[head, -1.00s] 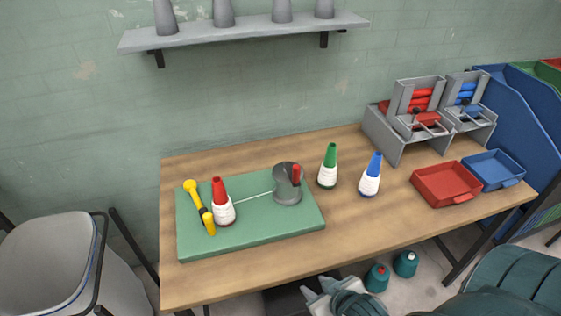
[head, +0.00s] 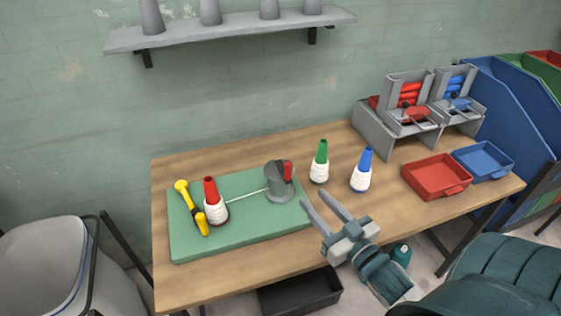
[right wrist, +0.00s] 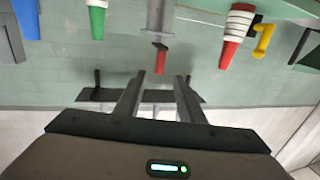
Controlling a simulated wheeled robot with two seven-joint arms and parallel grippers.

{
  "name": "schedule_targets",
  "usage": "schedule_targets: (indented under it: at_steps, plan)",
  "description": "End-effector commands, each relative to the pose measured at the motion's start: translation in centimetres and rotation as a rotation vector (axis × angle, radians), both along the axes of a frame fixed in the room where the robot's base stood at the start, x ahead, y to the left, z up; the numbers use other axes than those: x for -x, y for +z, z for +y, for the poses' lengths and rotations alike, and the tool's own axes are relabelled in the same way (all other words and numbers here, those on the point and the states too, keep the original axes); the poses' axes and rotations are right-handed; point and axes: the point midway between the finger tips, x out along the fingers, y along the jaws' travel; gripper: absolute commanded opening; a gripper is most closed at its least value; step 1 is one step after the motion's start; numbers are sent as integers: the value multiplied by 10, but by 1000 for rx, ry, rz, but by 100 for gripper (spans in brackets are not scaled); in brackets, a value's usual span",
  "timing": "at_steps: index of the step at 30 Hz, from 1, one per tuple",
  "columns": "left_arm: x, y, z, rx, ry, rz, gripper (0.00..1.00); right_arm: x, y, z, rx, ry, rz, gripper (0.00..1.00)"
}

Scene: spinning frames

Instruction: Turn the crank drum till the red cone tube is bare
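The red cone tube (head: 210,186) stands upright on the green mat (head: 240,232), with white yarn (head: 217,212) wound around its lower part. A white thread runs from it to the grey crank drum (head: 278,190), which has a red handle (head: 287,171). My right gripper (head: 324,203) is open and empty, in front of the drum at the table's front edge. In the right wrist view the red handle (right wrist: 160,62) is beyond the open fingers (right wrist: 158,85), and the red cone tube (right wrist: 237,28) is to the right. My left gripper is not in view.
A yellow and black tool (head: 191,207) lies left of the red cone. A green cone (head: 320,160) and a blue cone (head: 362,170) stand right of the drum. A red tray (head: 436,178) and a blue tray (head: 484,162) are further right.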

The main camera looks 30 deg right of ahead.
Motion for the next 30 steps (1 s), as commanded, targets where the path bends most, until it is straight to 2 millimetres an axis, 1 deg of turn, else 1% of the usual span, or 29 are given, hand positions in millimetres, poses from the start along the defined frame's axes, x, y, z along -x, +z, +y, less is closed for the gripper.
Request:
schedule_targets:
  at_steps: [3,11,17,23,30]
  plan:
    - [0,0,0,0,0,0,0,0,3,-1,-1,5,-15,36]
    - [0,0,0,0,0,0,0,0,3,0,-1,4,-14,36]
    - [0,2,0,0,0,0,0,-5,4,0,-1,5,-15,36]
    - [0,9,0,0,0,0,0,-22,6,-1,-2,5,-16,36]
    - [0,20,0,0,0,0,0,-56,7,-1,0,4,-15,36]
